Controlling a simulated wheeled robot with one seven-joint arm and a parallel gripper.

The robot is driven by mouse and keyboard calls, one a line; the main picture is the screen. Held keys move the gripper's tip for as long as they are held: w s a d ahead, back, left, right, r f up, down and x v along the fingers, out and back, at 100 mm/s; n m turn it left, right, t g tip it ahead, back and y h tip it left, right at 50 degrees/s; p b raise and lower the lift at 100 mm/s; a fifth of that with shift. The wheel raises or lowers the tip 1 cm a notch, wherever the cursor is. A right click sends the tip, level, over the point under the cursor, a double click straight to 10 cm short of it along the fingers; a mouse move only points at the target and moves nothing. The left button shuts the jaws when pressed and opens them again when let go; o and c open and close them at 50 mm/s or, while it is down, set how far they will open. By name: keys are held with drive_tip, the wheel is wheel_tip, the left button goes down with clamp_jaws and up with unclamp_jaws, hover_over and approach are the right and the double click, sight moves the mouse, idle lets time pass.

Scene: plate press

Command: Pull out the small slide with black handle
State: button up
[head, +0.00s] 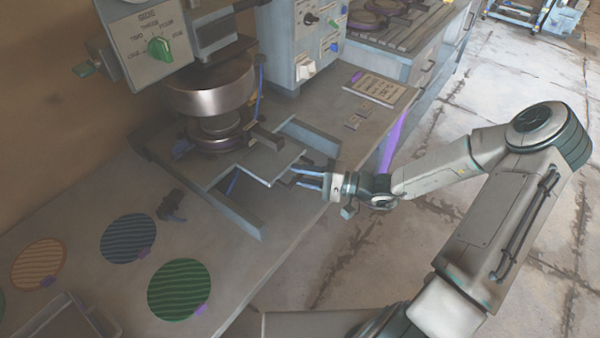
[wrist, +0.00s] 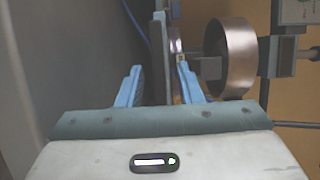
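The small slide (head: 250,160) is a flat grey plate under the press head, with its pale front edge facing my gripper. A dark block (head: 266,139), possibly its black handle, stands at the slide's right side. My gripper (head: 296,176) is at the slide's front edge, its blue fingers pointing toward the press. In the wrist view my gripper (wrist: 160,70) has its fingers apart. A thin blue-grey bar (wrist: 158,45) shows edge-on between them. I cannot tell whether the fingers touch it.
The press cylinder (head: 210,88) stands above the slide. Blue-grey side rails (head: 235,213) flank the slide. A green disc (head: 180,289) and a blue disc (head: 128,238) lie on the bench at left. A sign (head: 375,88) lies at the back right. Floor beyond the bench edge is open.

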drive_tip(key=shift+w+a, duration=0.1)
drive_tip(key=shift+a, duration=0.25)
clamp_jaws()
drive_tip(key=shift+d, duration=0.1)
